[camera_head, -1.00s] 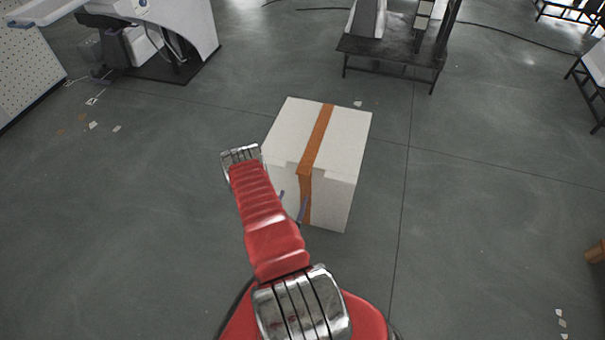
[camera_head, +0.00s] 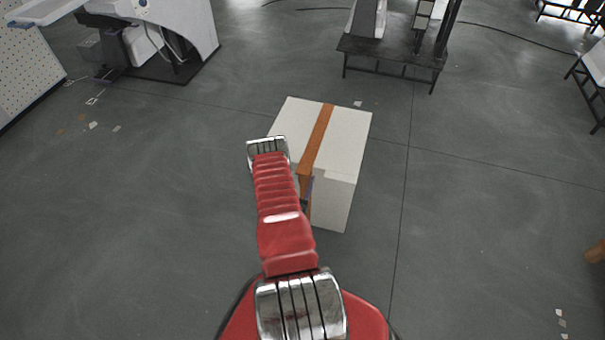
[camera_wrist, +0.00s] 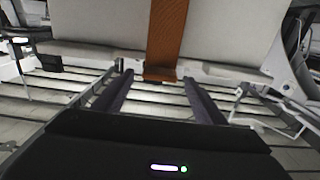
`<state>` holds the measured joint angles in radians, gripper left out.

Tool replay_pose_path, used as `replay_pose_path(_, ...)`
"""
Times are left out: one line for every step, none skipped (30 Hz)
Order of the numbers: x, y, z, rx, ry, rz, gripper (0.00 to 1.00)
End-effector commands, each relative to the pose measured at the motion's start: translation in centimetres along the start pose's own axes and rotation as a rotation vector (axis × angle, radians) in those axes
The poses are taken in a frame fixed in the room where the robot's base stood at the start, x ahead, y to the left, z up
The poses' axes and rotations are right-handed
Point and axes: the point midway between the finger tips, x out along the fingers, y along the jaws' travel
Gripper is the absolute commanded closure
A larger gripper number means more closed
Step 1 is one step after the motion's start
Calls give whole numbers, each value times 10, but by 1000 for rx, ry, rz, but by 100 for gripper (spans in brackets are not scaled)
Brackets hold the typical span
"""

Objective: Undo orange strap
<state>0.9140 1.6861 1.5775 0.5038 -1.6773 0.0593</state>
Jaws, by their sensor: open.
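A white box (camera_head: 345,140) stands on the floor in the head view. An orange strap (camera_head: 318,140) runs over its top and down the near face. In the wrist view the strap (camera_wrist: 167,35) hangs down the pale box face (camera_wrist: 100,30) and ends in a short orange tab. My gripper (camera_wrist: 157,78) is open, with one dark finger on each side of the strap's end. I cannot tell whether either finger touches it. In the head view my red arm hides most of the gripper and part of the near face; only a bluish bit of it shows beside the strap.
Bare grey floor surrounds the box. A dark metal bench (camera_head: 385,50) stands behind it, to the right. A white machine (camera_head: 165,35) stands at the back left. A brown object (camera_head: 596,252) is at the right edge. Small scraps lie on the floor.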

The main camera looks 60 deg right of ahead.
Motion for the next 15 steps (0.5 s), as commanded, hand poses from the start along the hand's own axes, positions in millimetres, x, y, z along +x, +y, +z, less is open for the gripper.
replay_pose_path(8,1,-1,1,3,2,34)
replay_pose_path(12,1,-1,0,3,2,34)
replay_pose_path(18,1,-1,1,2,2,34)
replay_pose_path(21,1,-1,1,2,2,34)
replay_pose_path(24,1,0,1,2,1,34)
replay_pose_path(28,1,0,1,1,1,34)
replay_pose_path(31,1,0,0,1,1,34)
replay_pose_path(33,0,0,0,1,1,34)
replay_pose_path(34,0,0,-1,1,1,34)
replay_pose_path(36,0,0,-1,1,1,34)
replay_pose_path(36,0,0,-1,1,0,34)
replay_pose_path(37,0,0,-1,1,0,34)
replay_pose_path(37,0,0,-1,0,0,34)
replay_pose_path(37,0,0,-1,0,0,34)
replay_pose_path(37,0,0,-1,0,0,34)
